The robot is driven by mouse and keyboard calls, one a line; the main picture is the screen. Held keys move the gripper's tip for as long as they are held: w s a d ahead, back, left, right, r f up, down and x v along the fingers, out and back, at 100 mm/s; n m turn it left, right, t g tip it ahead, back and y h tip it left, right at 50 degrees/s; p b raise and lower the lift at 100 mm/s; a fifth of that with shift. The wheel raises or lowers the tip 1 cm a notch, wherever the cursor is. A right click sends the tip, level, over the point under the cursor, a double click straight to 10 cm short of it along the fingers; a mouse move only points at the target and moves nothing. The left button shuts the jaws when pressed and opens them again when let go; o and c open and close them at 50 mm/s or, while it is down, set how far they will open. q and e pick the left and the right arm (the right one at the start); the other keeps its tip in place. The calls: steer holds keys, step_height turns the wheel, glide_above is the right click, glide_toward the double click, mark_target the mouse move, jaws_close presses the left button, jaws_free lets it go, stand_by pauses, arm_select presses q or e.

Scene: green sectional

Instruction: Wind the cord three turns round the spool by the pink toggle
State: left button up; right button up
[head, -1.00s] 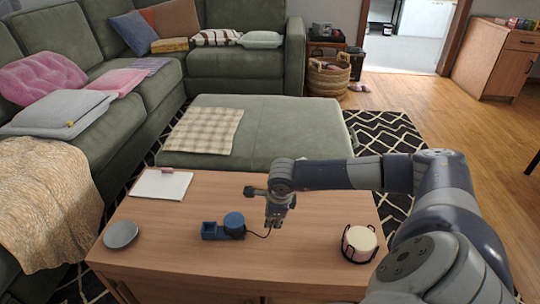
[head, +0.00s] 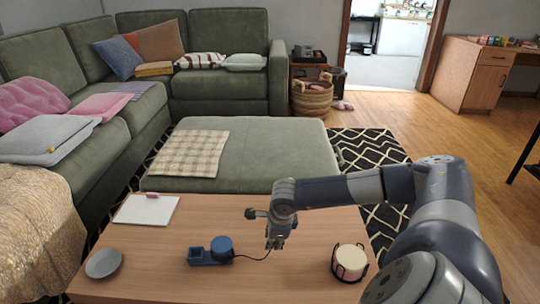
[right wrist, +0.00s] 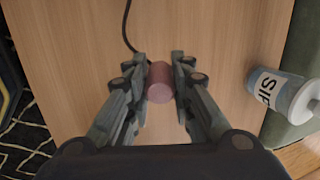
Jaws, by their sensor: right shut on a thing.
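The blue spool (head: 221,246) stands at the right end of a blue base (head: 200,256) on the wooden table. A thin dark cord (head: 254,258) runs from the spool, sagging, to my right gripper (head: 275,245), which is to the right of the spool. In the right wrist view, the right gripper (right wrist: 160,82) is shut on the pink toggle (right wrist: 160,84), and the cord (right wrist: 127,25) leads away from its far end. The toggle is hard to make out in the head view. My left gripper is not in view.
The table (head: 300,225) also bears a grey dish (head: 103,263), a white notepad (head: 146,209) and a candle in a black holder (head: 350,262). The right wrist view shows a tumbler (right wrist: 285,96) marked "SIP" on the right. A green ottoman (head: 270,155) stands behind the table.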

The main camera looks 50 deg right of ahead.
steer(key=shift+s+d, duration=0.25)
steer(key=shift+d, duration=0.05)
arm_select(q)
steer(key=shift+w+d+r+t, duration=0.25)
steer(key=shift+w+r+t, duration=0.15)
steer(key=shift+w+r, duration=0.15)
arm_select(e)
steer(key=shift+s+d, duration=1)
steer(key=shift+d, duration=0.1)
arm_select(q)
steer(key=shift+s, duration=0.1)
